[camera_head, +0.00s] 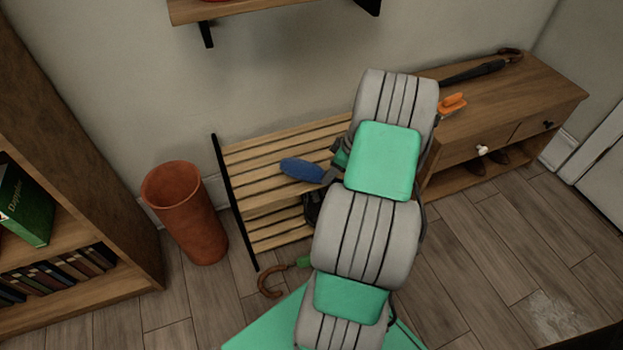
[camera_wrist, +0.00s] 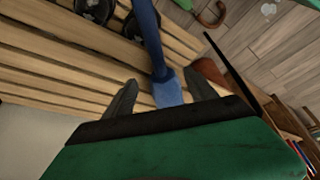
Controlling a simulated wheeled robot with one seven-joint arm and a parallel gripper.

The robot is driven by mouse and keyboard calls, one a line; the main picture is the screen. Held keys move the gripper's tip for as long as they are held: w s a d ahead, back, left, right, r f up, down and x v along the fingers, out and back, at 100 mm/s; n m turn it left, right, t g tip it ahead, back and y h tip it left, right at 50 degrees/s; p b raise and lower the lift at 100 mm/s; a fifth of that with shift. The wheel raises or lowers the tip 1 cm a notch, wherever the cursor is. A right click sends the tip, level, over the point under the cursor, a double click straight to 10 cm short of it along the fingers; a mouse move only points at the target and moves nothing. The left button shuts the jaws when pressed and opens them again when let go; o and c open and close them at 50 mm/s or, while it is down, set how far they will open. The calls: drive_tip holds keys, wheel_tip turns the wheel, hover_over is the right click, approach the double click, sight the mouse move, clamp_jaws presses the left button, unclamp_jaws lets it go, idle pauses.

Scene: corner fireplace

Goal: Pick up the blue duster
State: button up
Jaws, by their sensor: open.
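The blue duster (camera_head: 301,169) lies on the top slats of the wooden rack (camera_head: 262,160) in the head view. One end shows; the rest passes behind my gripper and arm. In the wrist view, the duster (camera_wrist: 148,38) runs from the top edge down between the two dark fingers, with a lighter blue part nearest the palm. My gripper (camera_wrist: 160,82) is open, with one finger on each side of the duster. I cannot tell whether either finger touches it. In the head view, my arm mostly hides the gripper.
A terracotta bin (camera_head: 187,212) stands left of the rack, and a bookcase (camera_head: 75,190) further left. A wooden cabinet (camera_head: 540,85) adjoins on the right, bearing an umbrella (camera_head: 478,73) and an orange-handled item (camera_head: 453,103). A curved cane handle (camera_head: 268,283) shows near the floor.

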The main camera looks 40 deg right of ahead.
drive_tip(key=b+x, duration=0.1)
drive_tip(key=x, duration=0.3)
drive_tip(key=shift+w+a+f+b, duration=0.15)
drive_tip(key=shift+a+f+b, duration=0.1)
drive_tip(key=shift+f+b, duration=0.05)
drive_tip(key=shift+c, duration=0.3)
drive_tip(key=shift+r, duration=0.1)
clamp_jaws()
drive_tip(key=shift+r, duration=0.1)
